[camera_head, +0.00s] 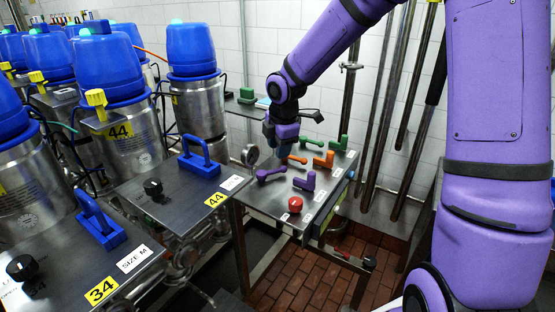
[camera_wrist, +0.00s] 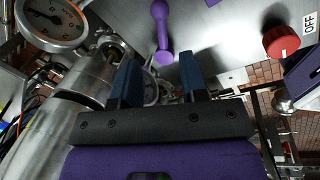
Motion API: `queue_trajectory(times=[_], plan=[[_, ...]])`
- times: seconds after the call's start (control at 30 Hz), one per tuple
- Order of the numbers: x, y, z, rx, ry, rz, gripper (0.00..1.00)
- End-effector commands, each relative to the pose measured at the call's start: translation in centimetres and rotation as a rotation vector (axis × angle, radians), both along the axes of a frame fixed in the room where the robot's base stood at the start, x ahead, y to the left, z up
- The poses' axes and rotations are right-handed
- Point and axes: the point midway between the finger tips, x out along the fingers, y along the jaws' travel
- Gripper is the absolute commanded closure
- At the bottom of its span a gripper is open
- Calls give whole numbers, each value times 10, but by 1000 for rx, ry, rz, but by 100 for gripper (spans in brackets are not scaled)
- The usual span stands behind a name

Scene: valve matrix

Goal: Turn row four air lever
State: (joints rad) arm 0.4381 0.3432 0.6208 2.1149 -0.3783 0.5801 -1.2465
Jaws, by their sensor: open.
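The panel (camera_head: 262,205) carries rows of coloured levers beside small labels. A red knob (camera_head: 295,204) is at its near end. Two purple levers (camera_head: 271,174) (camera_head: 305,182) come behind it, then orange levers (camera_head: 297,159) (camera_head: 324,160) and green levers (camera_head: 312,143) (camera_head: 339,143). I cannot read which lever is row four air. My gripper (camera_head: 284,147) hangs over the panel's left side, close to the left orange and purple levers. In the wrist view my gripper (camera_wrist: 158,78) has its blue fingers apart; a purple lever (camera_wrist: 161,25) lies beyond them, and nothing is held.
Metal tanks with blue tops (camera_head: 195,50) crowd the left. Steel plates with blue handles (camera_head: 199,160) stand left of the panel. A pressure gauge (camera_wrist: 52,20) is close on the wrist view's left. Vertical pipes (camera_head: 385,100) line the back wall. Brick floor lies below.

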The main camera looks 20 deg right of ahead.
Motion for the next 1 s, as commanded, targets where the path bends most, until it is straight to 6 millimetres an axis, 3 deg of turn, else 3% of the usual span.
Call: queue_trajectory(times=[0.2, 0.57, 0.77, 1.0], plan=[[-5, -2, 26, -1, -1, -1, 60], [-7, -1, 32, 0, 2, -1, 60], [-10, 0, 33, -12, -5, 61, 100], [-33, 6, 37, -97, -47, 469, 100]])
